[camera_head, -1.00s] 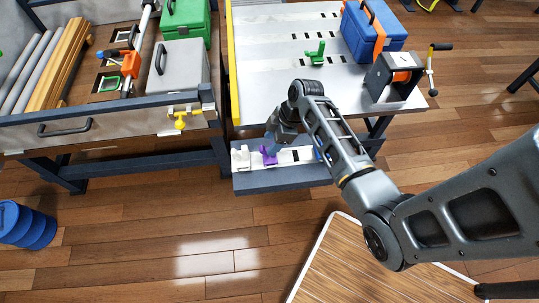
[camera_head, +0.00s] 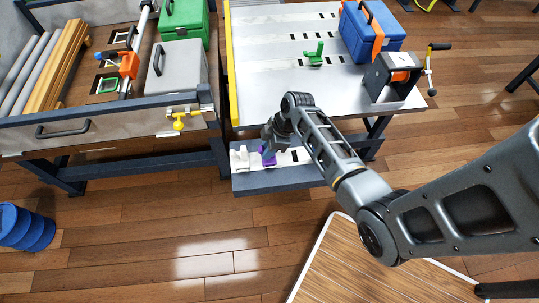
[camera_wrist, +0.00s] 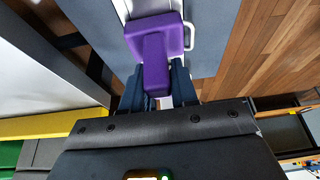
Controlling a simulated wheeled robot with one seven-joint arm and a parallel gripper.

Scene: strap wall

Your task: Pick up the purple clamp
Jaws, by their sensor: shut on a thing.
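The purple clamp (camera_head: 267,157) is at the low grey shelf (camera_head: 285,178) in front of the white table, in the head view. In the wrist view the purple clamp (camera_wrist: 154,42) fills the top middle, its narrow part between the fingers. My gripper (camera_wrist: 160,85) is shut on this narrow part. In the head view my gripper (camera_head: 270,145) points down at the clamp and partly hides it. I cannot tell whether the clamp still touches the shelf's light strip.
A white clamp (camera_head: 242,157) stands just left of the purple one. A green clamp (camera_head: 315,54), a blue toolbox (camera_head: 368,32) and a winch (camera_head: 394,76) are on the white table (camera_head: 280,70). A yellow clamp (camera_head: 180,120) is on the left bench's front edge.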

